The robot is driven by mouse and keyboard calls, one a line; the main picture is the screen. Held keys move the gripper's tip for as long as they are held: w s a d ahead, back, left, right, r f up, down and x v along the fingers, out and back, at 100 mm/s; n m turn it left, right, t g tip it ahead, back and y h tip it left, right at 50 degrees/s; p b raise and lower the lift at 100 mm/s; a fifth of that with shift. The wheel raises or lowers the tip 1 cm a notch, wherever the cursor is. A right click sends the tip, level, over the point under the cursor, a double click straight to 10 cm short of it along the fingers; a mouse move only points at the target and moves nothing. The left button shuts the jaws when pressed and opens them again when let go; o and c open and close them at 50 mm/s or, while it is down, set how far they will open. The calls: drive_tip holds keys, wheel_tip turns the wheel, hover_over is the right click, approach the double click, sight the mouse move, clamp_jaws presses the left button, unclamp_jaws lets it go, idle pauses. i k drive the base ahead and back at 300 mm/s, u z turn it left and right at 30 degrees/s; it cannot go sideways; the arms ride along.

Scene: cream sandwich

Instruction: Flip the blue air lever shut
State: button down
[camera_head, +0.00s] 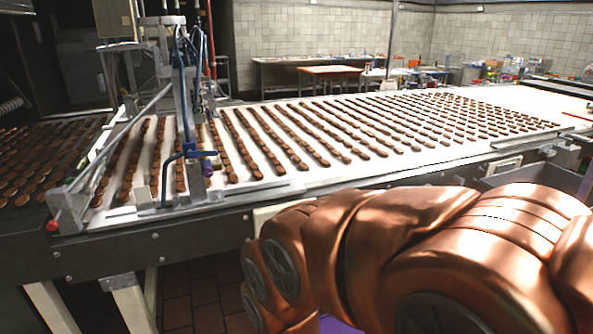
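The blue air lever (201,154) is a small blue handle at the left of the conveyor. It sits at the end of a bent blue pipe (164,183) and lies roughly level, pointing right. I cannot tell from this view whether the valve is open or shut. My copper-coloured arm fills the lower right, in front of the conveyor and to the right of the lever. My gripper is not in view, and nothing of mine is seen touching the lever.
The conveyor (330,178) carries rows of brown biscuits. A metal frame with hoses (183,90) stands over its left end, close around the lever. A red knob (52,226) is at the front left corner. Tables (330,71) stand far behind.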

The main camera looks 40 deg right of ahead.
sight(190, 153)
drive_tip(key=z, duration=0.2)
drive_tip(key=k, duration=0.15)
drive_tip(key=u, duration=0.65)
drive_tip(key=i, duration=0.6)
drive_tip(key=u, duration=0.3)
